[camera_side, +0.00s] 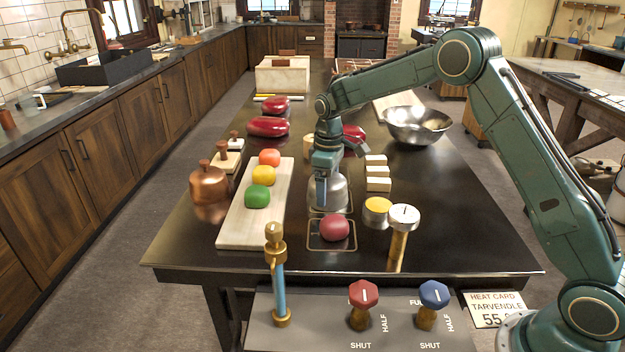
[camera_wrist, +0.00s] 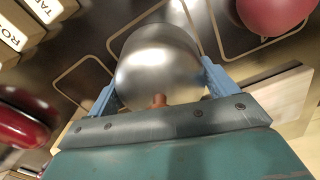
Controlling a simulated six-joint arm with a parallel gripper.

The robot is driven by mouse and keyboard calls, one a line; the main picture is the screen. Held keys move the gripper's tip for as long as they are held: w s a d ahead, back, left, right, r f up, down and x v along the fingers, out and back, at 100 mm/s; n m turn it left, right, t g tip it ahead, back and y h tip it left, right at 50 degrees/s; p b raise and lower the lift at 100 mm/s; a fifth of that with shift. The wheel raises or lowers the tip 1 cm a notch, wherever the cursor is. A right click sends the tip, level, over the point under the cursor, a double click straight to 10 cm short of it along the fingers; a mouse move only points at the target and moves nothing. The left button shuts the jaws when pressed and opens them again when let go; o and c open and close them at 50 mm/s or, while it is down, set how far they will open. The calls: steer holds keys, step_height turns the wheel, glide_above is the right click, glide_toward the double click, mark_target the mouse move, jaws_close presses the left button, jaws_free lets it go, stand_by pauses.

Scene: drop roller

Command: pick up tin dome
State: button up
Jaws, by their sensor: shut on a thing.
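The tin dome (camera_side: 339,194) is a shiny silver-grey dome at the middle of the dark table, over an outlined square. In the wrist view the dome (camera_wrist: 158,62) fills the space between my fingers, with a small copper-brown knob (camera_wrist: 159,100) on its near side. My gripper (camera_side: 322,192) points down at the dome in the side view. Its two blue fingers are on either side of the dome in the wrist view (camera_wrist: 160,86), shut on it. I cannot tell whether the dome's rim touches the table.
A dark pink lump (camera_side: 335,228) sits in the outlined square in front. White blocks (camera_side: 378,184), a yellow-topped tin (camera_side: 377,211) and a metal bowl (camera_side: 417,124) are to the right.

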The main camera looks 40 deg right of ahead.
step_height(320, 180, up, 20)
stand_by(0.6)
